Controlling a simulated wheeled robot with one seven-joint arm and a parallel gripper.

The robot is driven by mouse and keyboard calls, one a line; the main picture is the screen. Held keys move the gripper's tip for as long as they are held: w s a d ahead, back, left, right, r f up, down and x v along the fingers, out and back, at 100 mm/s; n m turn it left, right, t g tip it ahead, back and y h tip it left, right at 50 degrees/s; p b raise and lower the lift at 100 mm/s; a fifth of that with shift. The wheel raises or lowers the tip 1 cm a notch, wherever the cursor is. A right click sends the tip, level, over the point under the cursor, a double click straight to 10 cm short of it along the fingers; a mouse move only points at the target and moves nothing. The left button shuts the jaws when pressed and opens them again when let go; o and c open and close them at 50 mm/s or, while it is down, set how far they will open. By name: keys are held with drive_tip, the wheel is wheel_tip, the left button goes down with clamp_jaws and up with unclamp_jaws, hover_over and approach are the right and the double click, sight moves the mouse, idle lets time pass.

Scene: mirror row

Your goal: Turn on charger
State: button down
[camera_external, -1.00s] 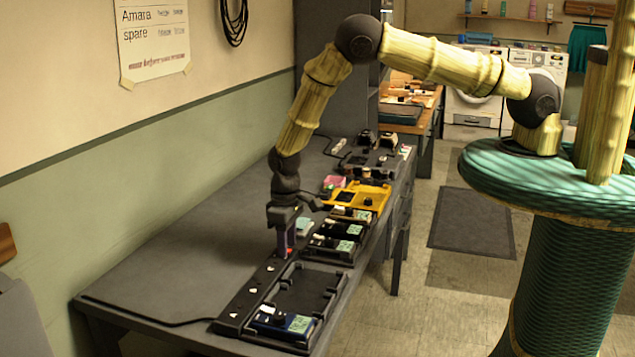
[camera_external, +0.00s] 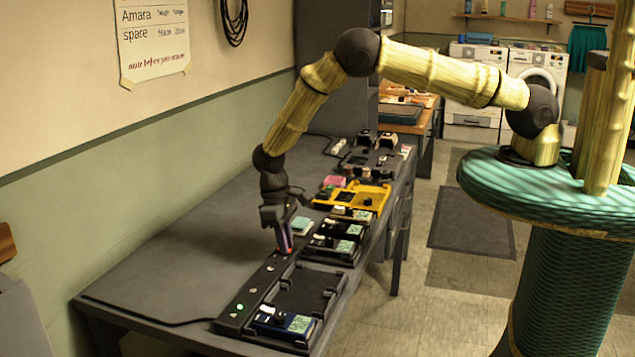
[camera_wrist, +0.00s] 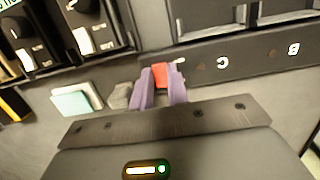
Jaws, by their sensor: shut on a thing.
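The charger (camera_external: 262,278) is a long dark strip along the table, with several markings on its top and a small green light (camera_external: 240,307) lit near its near end. In the wrist view the strip (camera_wrist: 205,60) carries the letters C and B. A red switch (camera_wrist: 160,76) stands at the strip's end. My gripper (camera_external: 286,246) is tilted over the far end of the strip. In the wrist view its purple fingers (camera_wrist: 162,88) are shut on the red switch, one on each side. The fingers hide the switch's lower part.
A dark tray (camera_external: 303,290) and a blue device with a screen (camera_external: 284,322) lie beside the strip. Black devices (camera_external: 336,240) and a yellow tray (camera_external: 372,195) stand farther along. A pale block (camera_wrist: 75,101) lies near the gripper. The table's left part is clear.

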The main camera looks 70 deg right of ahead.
idle(0.3)
drive_tip(key=c, duration=1.4)
unclamp_jaws()
drive_tip(key=shift+o, duration=0.2)
drive_tip(key=shift+w+r, duration=0.1)
drive_tip(key=w+r+b, duration=0.3)
drive_tip(key=r+b, duration=0.1)
drive_tip(key=r, duration=1.3)
drive_tip(key=shift+w, duration=0.2)
